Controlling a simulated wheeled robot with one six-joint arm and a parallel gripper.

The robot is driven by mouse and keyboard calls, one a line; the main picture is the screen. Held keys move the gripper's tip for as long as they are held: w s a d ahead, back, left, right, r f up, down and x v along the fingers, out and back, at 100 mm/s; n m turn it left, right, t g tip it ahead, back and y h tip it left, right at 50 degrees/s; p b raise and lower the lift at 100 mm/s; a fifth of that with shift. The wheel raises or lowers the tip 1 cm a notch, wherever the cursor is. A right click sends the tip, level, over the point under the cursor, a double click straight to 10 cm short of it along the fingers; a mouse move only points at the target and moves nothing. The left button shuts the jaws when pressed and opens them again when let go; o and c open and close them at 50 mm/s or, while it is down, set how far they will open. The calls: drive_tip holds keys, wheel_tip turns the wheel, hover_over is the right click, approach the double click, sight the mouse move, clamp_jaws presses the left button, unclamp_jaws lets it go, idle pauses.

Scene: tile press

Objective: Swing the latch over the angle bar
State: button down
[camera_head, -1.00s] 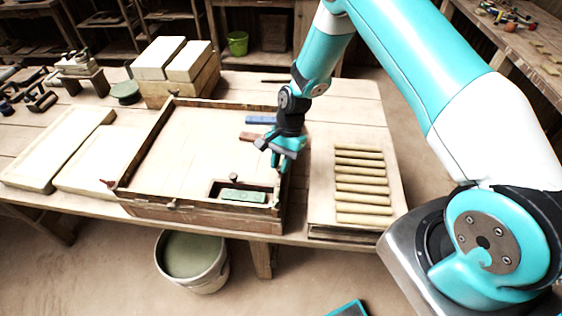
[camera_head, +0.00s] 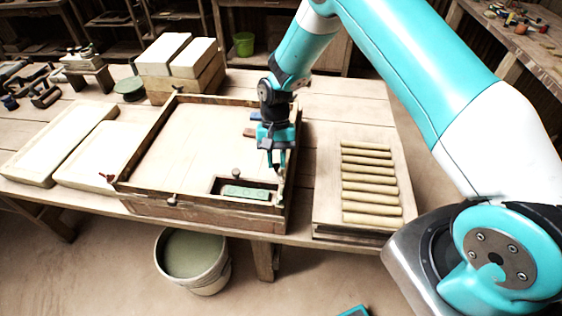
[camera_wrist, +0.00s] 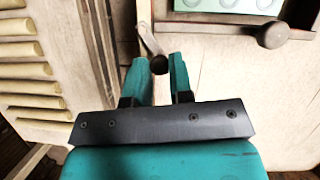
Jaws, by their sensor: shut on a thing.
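My gripper (camera_head: 276,164) is over the right side of the wooden press box (camera_head: 205,226), near its front corner. In the wrist view my gripper (camera_wrist: 160,68) has its two teal fingers close around the knobbed end of the latch (camera_wrist: 148,38), a small metal lever. The lever runs from the box's side wall to between the fingers; the fingers partly hide its knob. A grey-brown bar (camera_wrist: 225,24), apparently the angle bar, edges the recess and carries a dark ball knob (camera_wrist: 271,37). The latch end is apart from this bar. The green block (camera_head: 245,192) lies in the recess.
A board with several round slats (camera_head: 370,182) stands to the right of the box. Pale slabs (camera_head: 60,140) lie to the left, and more blocks (camera_head: 180,58) stand behind. A bucket (camera_head: 192,262) is on the floor in front. The box's pale inner surface is clear.

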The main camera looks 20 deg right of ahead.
drive_tip(key=a+n+h+b, duration=0.1)
drive_tip(key=n, duration=0.2)
drive_tip(key=shift+a+f, duration=0.1)
drive_tip(key=shift+a, duration=0.05)
drive_tip(key=n, duration=0.1)
drive_tip(key=a+n+h+b, duration=0.1)
drive_tip(key=n, duration=0.1)
drive_tip(key=shift+s+a+n+h, duration=0.1)
drive_tip(key=shift+s+n+h, duration=0.2)
drive_tip(key=shift+s, duration=0.05)
drive_tip(key=shift+s+a+n+t+h, duration=0.25)
drive_tip(key=shift+n+h, duration=0.2)
drive_tip(key=shift+n, duration=0.75)
drive_tip(key=shift+s+a+n+t+h, duration=0.15)
drive_tip(key=shift+s+a+n+h, duration=0.25)
drive_tip(key=shift+n, duration=0.8)
drive_tip(key=c, duration=1)
unclamp_jaws()
